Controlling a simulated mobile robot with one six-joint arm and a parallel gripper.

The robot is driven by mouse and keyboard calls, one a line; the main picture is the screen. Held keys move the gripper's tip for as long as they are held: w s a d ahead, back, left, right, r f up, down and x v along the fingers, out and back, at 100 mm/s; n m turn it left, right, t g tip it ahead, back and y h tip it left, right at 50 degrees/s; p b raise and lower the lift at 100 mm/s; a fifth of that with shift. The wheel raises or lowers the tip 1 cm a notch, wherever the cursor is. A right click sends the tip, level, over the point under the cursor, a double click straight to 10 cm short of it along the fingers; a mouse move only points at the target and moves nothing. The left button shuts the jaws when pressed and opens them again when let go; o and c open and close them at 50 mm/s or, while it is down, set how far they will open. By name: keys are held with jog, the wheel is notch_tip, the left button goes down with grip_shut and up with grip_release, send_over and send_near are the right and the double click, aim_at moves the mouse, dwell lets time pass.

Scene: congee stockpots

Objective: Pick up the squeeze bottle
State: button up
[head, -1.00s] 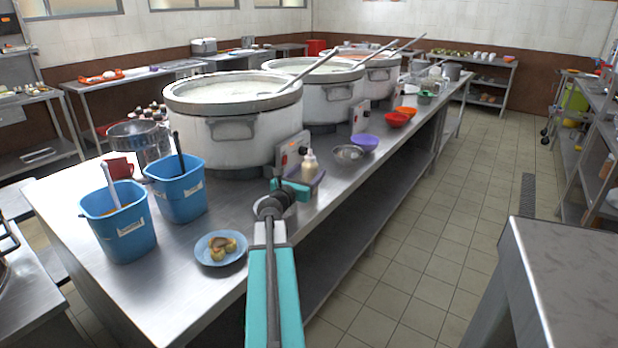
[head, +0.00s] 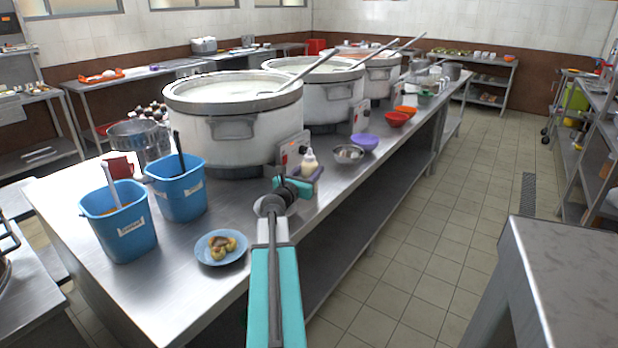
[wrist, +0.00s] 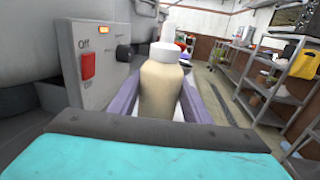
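The squeeze bottle (head: 309,162), cream-coloured with a white cap, stands upright on the steel counter (head: 190,240) beside the nearest stockpot. In the wrist view the bottle (wrist: 162,88) is straight ahead, between the two purple fingers of my gripper (wrist: 160,104). The fingers are open, one on each side of it, with a small gap showing at the right. The bottle's lower part is hidden by my gripper, which also shows in the head view (head: 307,175).
The nearest stockpot (head: 232,145) and its control box (head: 293,152) with a red switch are close on the left. A metal bowl (head: 348,153) and purple bowl (head: 366,141) stand beyond the bottle. Blue buckets (head: 178,188) and a blue plate (head: 222,247) are nearer.

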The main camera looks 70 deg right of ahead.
jog(key=shift+r, duration=0.15)
jog(key=shift+r+p, duration=0.8)
jog(key=shift+r, duration=4.1)
jog(key=shift+r, duration=0.1)
